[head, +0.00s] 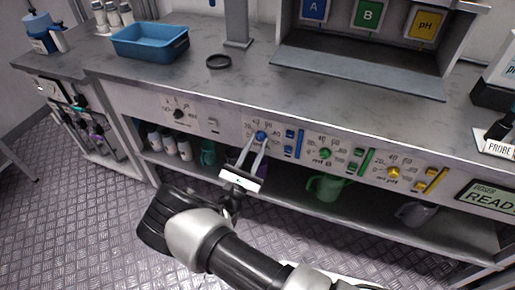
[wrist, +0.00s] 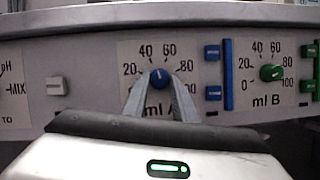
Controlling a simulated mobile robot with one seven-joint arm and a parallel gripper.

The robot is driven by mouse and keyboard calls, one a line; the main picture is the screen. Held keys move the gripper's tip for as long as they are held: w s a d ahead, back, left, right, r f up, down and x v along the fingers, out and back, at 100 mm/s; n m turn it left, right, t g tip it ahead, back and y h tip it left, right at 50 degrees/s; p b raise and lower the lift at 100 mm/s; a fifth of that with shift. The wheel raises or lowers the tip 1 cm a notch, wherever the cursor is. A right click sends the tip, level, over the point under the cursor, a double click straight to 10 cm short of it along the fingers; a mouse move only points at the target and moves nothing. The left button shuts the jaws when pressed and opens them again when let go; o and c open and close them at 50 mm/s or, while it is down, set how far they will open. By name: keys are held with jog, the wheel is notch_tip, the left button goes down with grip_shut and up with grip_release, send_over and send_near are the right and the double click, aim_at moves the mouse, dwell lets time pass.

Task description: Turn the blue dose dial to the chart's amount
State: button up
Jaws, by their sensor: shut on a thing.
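The blue dose dial (wrist: 161,76) sits on the front panel, in the middle of a white scale marked 20, 40, 60, 80 and "ml A". Its white pointer line stands near upright, between 40 and 60. My gripper (wrist: 159,86) is shut on the blue dial, one finger on each side. The fingers cover part of the scale's lower marks. The dial also shows in the head view (head: 261,135), with my gripper (head: 259,142) reaching it from below. No chart with an amount is readable in either view.
To the dial's right are blue buttons (head: 289,144), a green dial (head: 326,153) and a yellow dial (head: 393,173). A black knob (head: 178,114) is at the left. A blue tray (head: 150,41) stands on the counter.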

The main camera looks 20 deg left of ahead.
jog(key=m+h, duration=0.1)
jog(key=m, duration=0.1)
jog(key=m+g+h+b, duration=0.1)
jog(key=m, duration=0.2)
jog(key=shift+a, duration=0.2)
jog(key=m, duration=0.2)
jog(key=m+g+h, duration=0.1)
jog(key=m, duration=0.1)
jog(key=m+g+h, duration=0.1)
jog(key=m, duration=0.1)
jog(key=shift+a+r, duration=0.15)
jog(key=shift+r, duration=0.1)
jog(key=m, duration=0.1)
jog(key=m+g, duration=0.1)
jog(key=m, duration=0.1)
jog(key=m+g, duration=0.1)
jog(key=m, duration=0.1)
jog(key=shift+a+r+h, duration=0.1)
jog(key=shift+r+h, duration=0.15)
jog(key=shift+h, duration=0.15)
jog(key=shift+r+m+g, duration=0.1)
jog(key=shift+m+g, duration=0.4)
jog(key=shift+m, duration=1)
jog(key=o, duration=1)
